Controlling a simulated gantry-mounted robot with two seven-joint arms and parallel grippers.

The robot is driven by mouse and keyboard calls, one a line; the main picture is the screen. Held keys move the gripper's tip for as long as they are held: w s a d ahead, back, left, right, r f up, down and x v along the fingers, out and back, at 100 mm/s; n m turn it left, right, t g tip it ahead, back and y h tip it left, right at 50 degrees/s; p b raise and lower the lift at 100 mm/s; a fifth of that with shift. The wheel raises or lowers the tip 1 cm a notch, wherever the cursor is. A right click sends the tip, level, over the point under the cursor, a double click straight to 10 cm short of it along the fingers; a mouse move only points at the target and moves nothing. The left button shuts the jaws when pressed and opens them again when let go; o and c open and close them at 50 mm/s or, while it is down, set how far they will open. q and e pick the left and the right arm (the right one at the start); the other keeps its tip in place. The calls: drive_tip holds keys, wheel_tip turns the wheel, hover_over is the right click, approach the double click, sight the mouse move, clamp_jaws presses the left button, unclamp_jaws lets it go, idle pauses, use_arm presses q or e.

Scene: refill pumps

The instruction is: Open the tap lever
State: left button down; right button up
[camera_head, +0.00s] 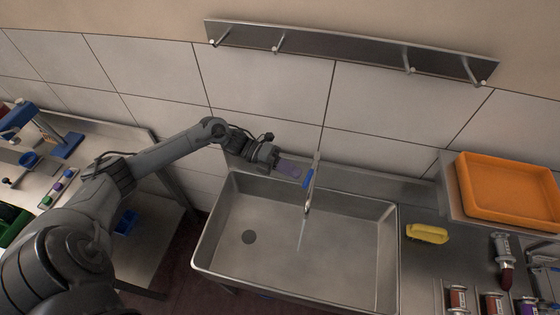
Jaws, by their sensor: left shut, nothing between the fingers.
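The tap (312,185) is a slim metal post with a spout at the back edge of the steel sink (215,235). Its blue lever (306,179) is on the left side of the tap. My left gripper (291,169) reaches in from the left over the sink's back rim. Its fingers are shut and empty, with their tips close to the blue lever. I cannot tell whether they touch it. A thin pale streak (302,235) runs down below the spout into the basin; it looks like water, but it may be a reflection. My right gripper is out of view.
A yellow sponge (427,233) lies on the counter right of the sink. An orange tray (508,190) stands on a raised shelf behind it. Small bottles (458,299) stand at the lower right. A metal rail with pegs (345,52) is on the wall. The basin is empty of objects.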

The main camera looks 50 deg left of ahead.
use_arm(q)
drive_tip(key=shift+w+d+f, duration=0.15)
drive_tip(key=shift+w+d, duration=0.1)
drive_tip(key=shift+d, duration=0.2)
drive_tip(key=shift+d, duration=0.1)
drive_tip(key=shift+w+d+f+b, duration=0.1)
drive_tip(key=shift+d+b, duration=0.35)
drive_tip(key=shift+d, duration=0.2)
